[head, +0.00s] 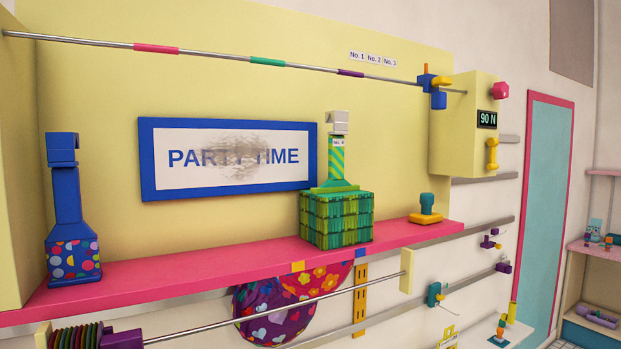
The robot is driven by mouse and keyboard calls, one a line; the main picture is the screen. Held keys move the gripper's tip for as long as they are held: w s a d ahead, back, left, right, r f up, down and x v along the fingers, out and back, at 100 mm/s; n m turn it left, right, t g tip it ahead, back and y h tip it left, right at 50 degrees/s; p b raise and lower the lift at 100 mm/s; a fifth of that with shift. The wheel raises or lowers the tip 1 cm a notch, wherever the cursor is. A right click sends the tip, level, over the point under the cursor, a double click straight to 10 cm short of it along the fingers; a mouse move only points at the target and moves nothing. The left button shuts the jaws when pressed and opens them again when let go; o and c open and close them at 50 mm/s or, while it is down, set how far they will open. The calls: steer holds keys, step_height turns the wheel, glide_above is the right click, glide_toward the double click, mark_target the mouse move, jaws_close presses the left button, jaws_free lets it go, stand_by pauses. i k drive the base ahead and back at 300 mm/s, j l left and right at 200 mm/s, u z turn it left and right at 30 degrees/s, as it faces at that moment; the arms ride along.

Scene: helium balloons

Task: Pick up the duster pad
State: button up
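A small yellow pad with an upright teal handle, which looks like the duster pad (425,210), sits at the right end of the pink shelf (200,266). It stands upright with clear space around it. The white sign reading PARTY TIME (229,157) has a blue frame and hangs on the yellow panel behind the shelf. A grey-brown smudge covers its middle letters. My gripper is not in view.
A green block with a striped neck (337,217) stands left of the pad. A blue dotted bottle-like thing (72,225) stands at the shelf's left end. A metal rod (220,65) runs above, another (300,304) below. Balloons (275,312) hang under the shelf.

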mark_target(426, 217)
steer(key=i+l, duration=0.8)
steer(key=l, duration=0.15)
steer(key=u, duration=0.05)
